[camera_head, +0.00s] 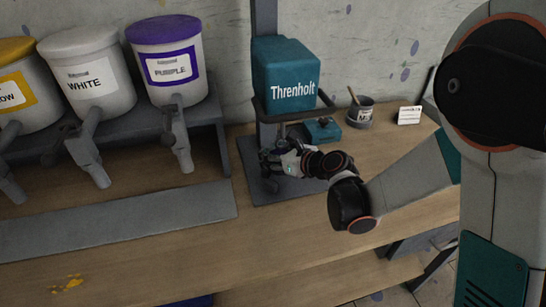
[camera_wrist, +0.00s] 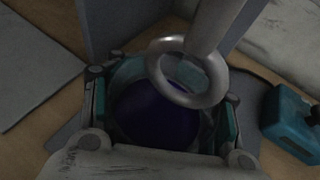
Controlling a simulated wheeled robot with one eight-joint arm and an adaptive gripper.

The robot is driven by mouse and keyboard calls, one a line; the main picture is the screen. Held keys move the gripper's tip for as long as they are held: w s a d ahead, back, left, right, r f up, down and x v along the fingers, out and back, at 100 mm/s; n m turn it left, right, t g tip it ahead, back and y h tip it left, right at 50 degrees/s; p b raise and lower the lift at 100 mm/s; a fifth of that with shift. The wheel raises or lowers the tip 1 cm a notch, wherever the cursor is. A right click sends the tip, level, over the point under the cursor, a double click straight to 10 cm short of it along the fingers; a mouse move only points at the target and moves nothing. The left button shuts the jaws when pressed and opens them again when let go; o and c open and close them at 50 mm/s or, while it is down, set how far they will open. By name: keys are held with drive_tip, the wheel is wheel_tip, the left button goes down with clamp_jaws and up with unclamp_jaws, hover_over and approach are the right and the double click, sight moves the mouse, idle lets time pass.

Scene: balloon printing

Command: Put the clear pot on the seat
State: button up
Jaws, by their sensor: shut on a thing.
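The clear pot (camera_wrist: 140,125) holds dark purple paint and sits between the fingers of my gripper (camera_wrist: 163,88) in the wrist view. My gripper is shut on its sides. A grey metal ring (camera_wrist: 205,88) on a shaft hangs over the pot's mouth. In the head view my gripper (camera_head: 284,164) is under the teal Threnholt machine (camera_head: 287,72), over its dark grey base (camera_head: 275,193). The pot is mostly hidden there by my gripper. I cannot make out the seat under the pot, or whether the pot touches it.
A teal box (camera_head: 322,131) stands right of my gripper; it also shows in the wrist view (camera_wrist: 292,122). A grey cup (camera_head: 360,112) and a white card (camera_head: 409,115) are farther right. White (camera_head: 90,75) and purple (camera_head: 168,62) paint tubs with spouts stand left. The front bench is mostly clear.

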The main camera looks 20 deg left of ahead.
drive_tip(key=shift+d+f, duration=0.1)
drive_tip(key=shift+f, duration=0.3)
drive_tip(key=shift+s+d+r, duration=0.1)
drive_tip(key=shift+f+b, duration=0.5)
drive_tip(key=shift+b, duration=0.1)
drive_tip(key=shift+f, duration=0.1)
drive_tip(key=o, duration=1.5)
